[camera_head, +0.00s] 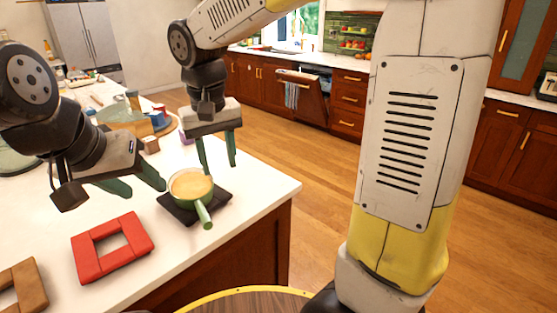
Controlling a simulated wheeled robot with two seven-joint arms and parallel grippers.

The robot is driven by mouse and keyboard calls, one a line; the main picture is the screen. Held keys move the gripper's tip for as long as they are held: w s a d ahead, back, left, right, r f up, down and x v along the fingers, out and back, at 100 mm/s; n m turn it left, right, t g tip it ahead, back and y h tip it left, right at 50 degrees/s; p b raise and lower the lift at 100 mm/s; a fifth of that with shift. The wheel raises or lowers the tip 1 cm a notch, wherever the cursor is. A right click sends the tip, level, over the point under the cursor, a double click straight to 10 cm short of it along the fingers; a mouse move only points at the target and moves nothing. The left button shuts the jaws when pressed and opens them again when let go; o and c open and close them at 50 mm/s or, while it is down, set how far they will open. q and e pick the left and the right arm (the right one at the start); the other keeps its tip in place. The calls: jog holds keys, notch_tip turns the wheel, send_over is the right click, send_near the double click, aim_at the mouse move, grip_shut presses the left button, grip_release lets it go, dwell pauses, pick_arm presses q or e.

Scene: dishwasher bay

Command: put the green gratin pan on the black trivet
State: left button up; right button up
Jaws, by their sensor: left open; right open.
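The green gratin pan (191,187) has a pale beige inside and a green handle pointing toward the front of the counter. It rests on the black trivet (173,211), with the handle reaching over the trivet's front edge. My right gripper (219,169) is open and empty, pointing down just above and behind the pan, fingers apart from it as far as I can tell. My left gripper (143,189) is open and empty, to the left of the pan over the counter. The trivet's far side is hidden by the pan.
A cluttered round wooden board (122,124) is behind. The counter's right edge is close to the black trivet.

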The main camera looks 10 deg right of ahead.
jog(key=s+d+r+m+t+y, duration=0.1)
jog(key=s+d+t, duration=0.1)
jog(key=s+d, duration=0.3)
jog(key=s+d+r+m+t+y, duration=0.1)
jog(key=s+d, duration=0.4)
jog(key=d, duration=0.5)
jog(key=shift+s+r+t+y, duration=0.3)
jog(key=shift+s+r+t, duration=0.1)
jog(key=shift+t, duration=0.5)
